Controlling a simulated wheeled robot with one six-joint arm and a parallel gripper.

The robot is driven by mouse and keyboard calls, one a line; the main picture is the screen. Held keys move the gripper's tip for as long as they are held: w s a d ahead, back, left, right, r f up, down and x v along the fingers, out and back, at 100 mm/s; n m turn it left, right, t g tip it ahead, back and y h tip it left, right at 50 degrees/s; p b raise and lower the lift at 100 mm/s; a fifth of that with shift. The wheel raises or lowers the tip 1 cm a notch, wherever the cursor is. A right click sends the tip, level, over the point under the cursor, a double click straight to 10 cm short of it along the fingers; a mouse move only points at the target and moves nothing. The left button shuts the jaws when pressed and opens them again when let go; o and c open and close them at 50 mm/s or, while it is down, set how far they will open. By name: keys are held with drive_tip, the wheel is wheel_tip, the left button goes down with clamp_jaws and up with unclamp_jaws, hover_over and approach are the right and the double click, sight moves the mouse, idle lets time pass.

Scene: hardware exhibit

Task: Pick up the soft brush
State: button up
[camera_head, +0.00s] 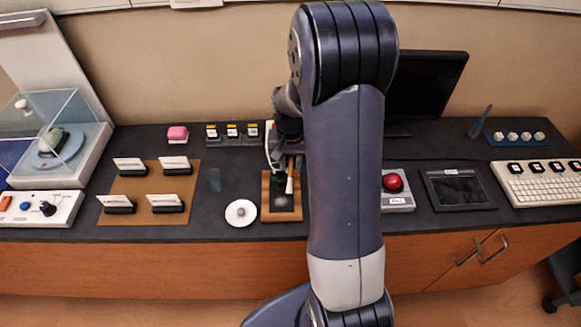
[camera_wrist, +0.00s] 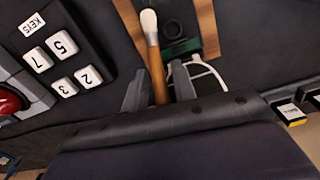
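The soft brush (camera_head: 289,180) has a wooden handle and a pale bristle tip. In the wrist view the brush (camera_wrist: 154,50) runs out between my two fingers, bristles away from the camera. The upper end of the handle is hidden by my gripper.
A dark green-black round item (camera_wrist: 180,42) and a white wire-like loop (camera_wrist: 212,78) lie close beside my fingers. A keypad (camera_wrist: 65,55) is to the left in the wrist view. A white round dish (camera_head: 240,213) and a red button box (camera_head: 393,187) flank the tray.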

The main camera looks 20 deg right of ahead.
clamp_jaws()
drive_tip(key=shift+r, duration=0.1)
